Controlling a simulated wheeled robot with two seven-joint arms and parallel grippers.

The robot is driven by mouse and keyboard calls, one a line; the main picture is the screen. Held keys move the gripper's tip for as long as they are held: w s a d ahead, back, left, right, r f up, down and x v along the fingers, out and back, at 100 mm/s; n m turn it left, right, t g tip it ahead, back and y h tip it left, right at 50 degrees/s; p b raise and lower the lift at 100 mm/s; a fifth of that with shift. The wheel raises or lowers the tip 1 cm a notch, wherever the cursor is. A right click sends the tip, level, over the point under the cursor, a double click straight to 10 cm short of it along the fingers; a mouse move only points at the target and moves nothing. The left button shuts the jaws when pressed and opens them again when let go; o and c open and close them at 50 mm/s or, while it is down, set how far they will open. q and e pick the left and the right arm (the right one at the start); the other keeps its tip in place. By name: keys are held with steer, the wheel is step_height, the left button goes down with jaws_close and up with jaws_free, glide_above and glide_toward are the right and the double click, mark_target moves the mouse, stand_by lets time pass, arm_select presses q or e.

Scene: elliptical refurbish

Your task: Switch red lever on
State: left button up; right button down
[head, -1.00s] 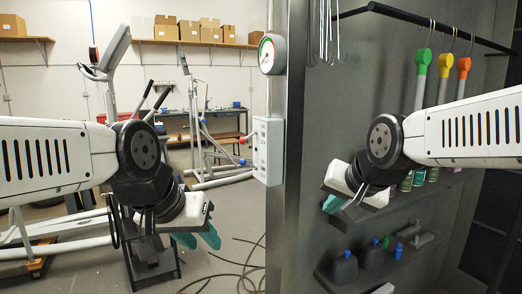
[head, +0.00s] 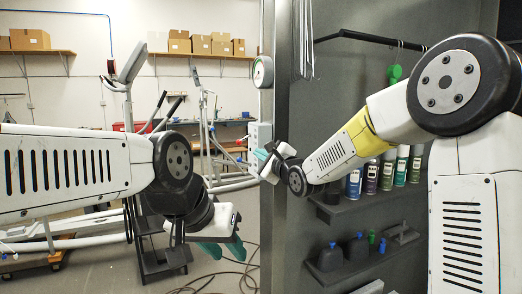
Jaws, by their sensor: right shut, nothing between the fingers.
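A pale grey electrical box (head: 259,131) is mounted on the edge of the dark panel, near the middle of the head view. My right gripper (head: 262,158), with teal fingers, is at the box's lower part and hides some of it. It is shut and empty; I cannot tell whether it touches the box.
A round gauge (head: 263,72) sits above the box. The dark panel (head: 300,225) stands right of it, with shelves of spray cans (head: 371,177) and bottles. An elliptical machine's frame (head: 130,75) and a black step stand (head: 163,258) are at left. Cables lie on the floor.

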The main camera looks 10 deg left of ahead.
mark_target(244, 139)
steer(key=shift+a, duration=0.15)
steer(key=x, duration=1)
